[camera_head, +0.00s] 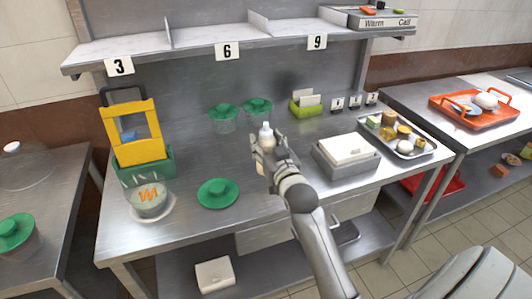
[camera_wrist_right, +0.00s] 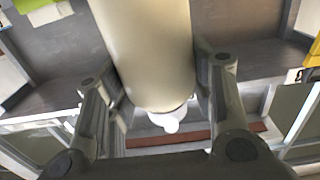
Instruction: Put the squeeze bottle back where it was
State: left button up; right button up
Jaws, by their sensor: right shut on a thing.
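The squeeze bottle (camera_head: 265,133) shows its white cap and a bit of its pale body in the head view, above the steel table. In the right wrist view the cream bottle (camera_wrist_right: 148,50) fills the space between the fingers, with its white tip (camera_wrist_right: 170,121) pointing to the lower part of the picture. My right gripper (camera_head: 268,158) is shut on the bottle. It also shows in the right wrist view (camera_wrist_right: 160,95). The gripper hides most of the bottle in the head view, and I cannot tell whether its base touches the table. My left gripper is in neither view.
Left of the gripper are a green lid (camera_head: 218,193), a bowl with orange topping (camera_head: 150,200) and a yellow-green carrier (camera_head: 135,135). Behind stand two green-lidded containers (camera_head: 224,115) and a green card holder (camera_head: 306,105). A grey napkin box (camera_head: 346,155) and tray (camera_head: 395,137) are right.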

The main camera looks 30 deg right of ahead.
jog(key=shift+w+d+f, duration=0.1)
jog(key=shift+w+f, duration=0.1)
jog(key=shift+f, duration=1.6)
jog(key=shift+f, duration=0.1)
jog(key=o, duration=0.7)
jog(key=shift+o, duration=0.2)
jog(key=shift+s, duration=0.3)
jog(key=v, duration=1.1)
jog(key=shift+s+b, duration=0.15)
jog(key=shift+b, duration=0.2)
